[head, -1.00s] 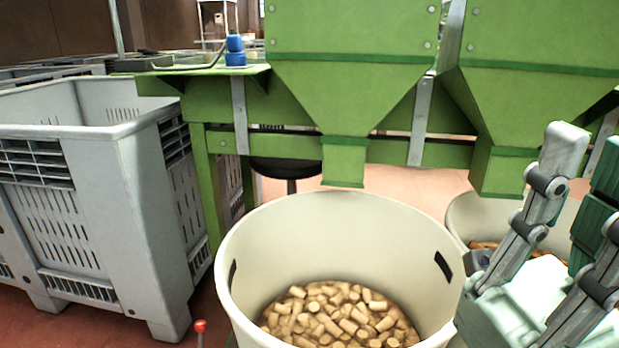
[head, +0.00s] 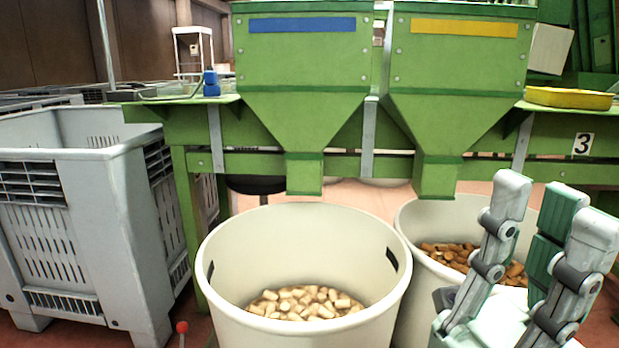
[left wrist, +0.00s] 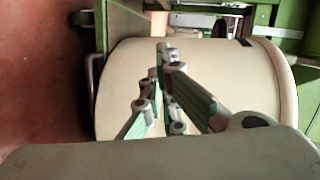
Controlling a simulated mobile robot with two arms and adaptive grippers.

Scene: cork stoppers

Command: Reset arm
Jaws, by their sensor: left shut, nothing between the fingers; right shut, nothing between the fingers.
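My right gripper (head: 553,207) is at the lower right of the head view, with grey fingers and green pads. It is shut and empty, in front of the right-hand bin. My left gripper (left wrist: 164,52) shows in the left wrist view, its fingers drawn together at the tips with nothing between them. Behind it is the outer wall of a large cream bin (left wrist: 120,75). My left gripper is not in the head view. A cream bin (head: 300,235) holding pale corks (head: 305,300) stands at the centre of the head view.
A second cream bin (head: 418,222) with darker corks (head: 448,252) stands at the right, partly hidden by my right gripper. Green hoppers (head: 300,65) hang above both bins. A grey slatted crate (head: 95,205) fills the left. A red-tipped lever (head: 182,328) rises at the bottom.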

